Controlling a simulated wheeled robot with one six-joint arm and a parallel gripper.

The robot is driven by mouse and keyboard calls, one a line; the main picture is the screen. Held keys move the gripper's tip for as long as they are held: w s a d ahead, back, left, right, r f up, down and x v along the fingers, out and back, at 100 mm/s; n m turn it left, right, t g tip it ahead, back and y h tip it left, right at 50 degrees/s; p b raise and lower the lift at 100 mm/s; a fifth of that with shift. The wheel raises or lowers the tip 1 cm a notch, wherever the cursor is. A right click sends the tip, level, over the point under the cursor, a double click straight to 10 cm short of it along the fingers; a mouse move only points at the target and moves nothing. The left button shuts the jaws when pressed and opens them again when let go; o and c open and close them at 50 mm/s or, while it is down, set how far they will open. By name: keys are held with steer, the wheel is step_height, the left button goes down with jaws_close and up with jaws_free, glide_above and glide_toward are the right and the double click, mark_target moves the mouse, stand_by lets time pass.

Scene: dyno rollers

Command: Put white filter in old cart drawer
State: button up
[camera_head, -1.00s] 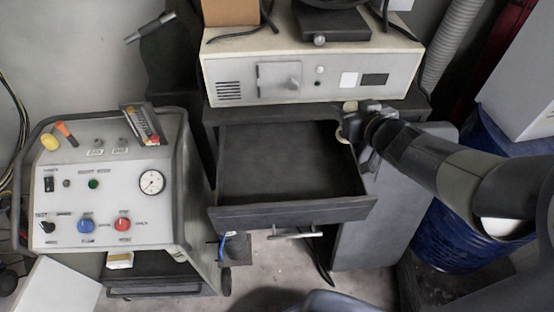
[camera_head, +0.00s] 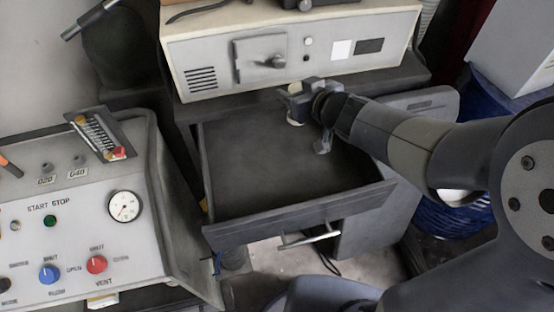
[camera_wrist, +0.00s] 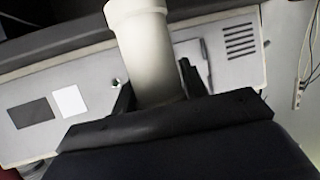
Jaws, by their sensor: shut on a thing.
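The white filter is a pale cylinder that fills the upper middle of the wrist view (camera_wrist: 150,50). My gripper (camera_wrist: 158,92) is shut on it, with a dark finger on each side. In the head view my gripper (camera_head: 303,100) is over the back right part of the open drawer, and a small pale part of the filter (camera_head: 295,120) shows below it. The old cart's drawer (camera_head: 290,222) is dark grey, pulled out and looks empty. Its height gap to the filter is hard to tell.
A cream instrument box (camera_head: 210,55) stands on the cart top just behind the drawer. A grey control console (camera_head: 80,205) with knobs and a gauge is at the left. A blue barrel (camera_head: 445,215) stands at the right, behind my arm.

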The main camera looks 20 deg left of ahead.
step_height(320, 180, down, 14)
steer(key=b, duration=0.7)
steer(key=w+a, duration=0.3)
steer(key=shift+a, duration=0.1)
steer(key=shift+s+f, duration=0.15)
steer(key=shift+f, duration=0.45)
steer(key=shift+f, duration=0.1)
steer(key=shift+f+b, duration=0.15)
steer(key=shift+b, duration=0.2)
steer(key=o, duration=1)
steer(key=shift+c, duration=0.2)
